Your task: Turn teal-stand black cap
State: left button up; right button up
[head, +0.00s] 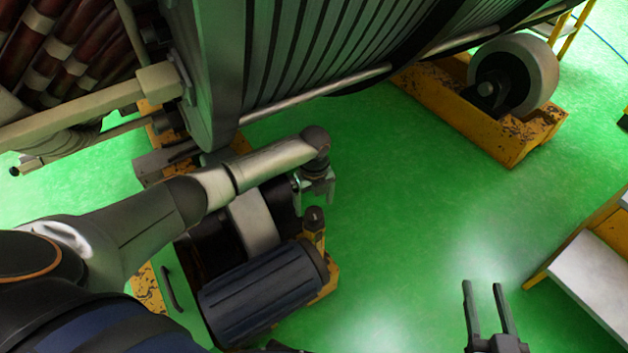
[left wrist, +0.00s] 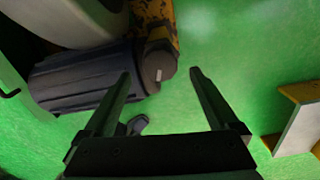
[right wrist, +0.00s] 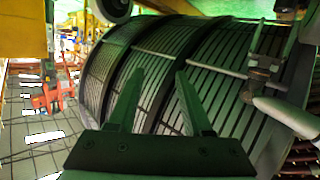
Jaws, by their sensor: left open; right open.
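My left gripper (head: 316,200) is open and empty, above a short upright post with a dark cap (head: 314,215). In the left wrist view a dark rounded end with a pale mark (left wrist: 158,68) shows between and beyond the open fingers (left wrist: 160,74); contact cannot be seen. I cannot tell whether this dark piece is the black cap of the task. No clearly teal stand can be made out. My right gripper (head: 483,288) is open and empty over the green floor. In the right wrist view its fingers (right wrist: 160,74) point toward a large ribbed drum (right wrist: 155,65).
A dark blue ribbed motor (head: 262,290) lies beside the post on a worn yellow frame (head: 150,285). The large drum (head: 290,60) spans the top. A yellow roller base (head: 460,110) with a wheel (head: 538,75) stands at upper right. Green floor is clear at center right.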

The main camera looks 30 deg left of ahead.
aim_at(314, 213)
pick_arm(q)
notch_tip(314, 213, up, 7)
jog(key=p, duration=0.2)
jog(key=shift+r, duration=0.2)
pick_arm(e)
jog(key=s+f+m+g+h, duration=0.1)
jog(key=s+f+g, duration=0.5)
jog(key=f, duration=0.5)
jog(key=shift+s+a+f, duration=0.15)
jog(key=shift+s+f, duration=0.2)
jog(key=shift+s, duration=0.2)
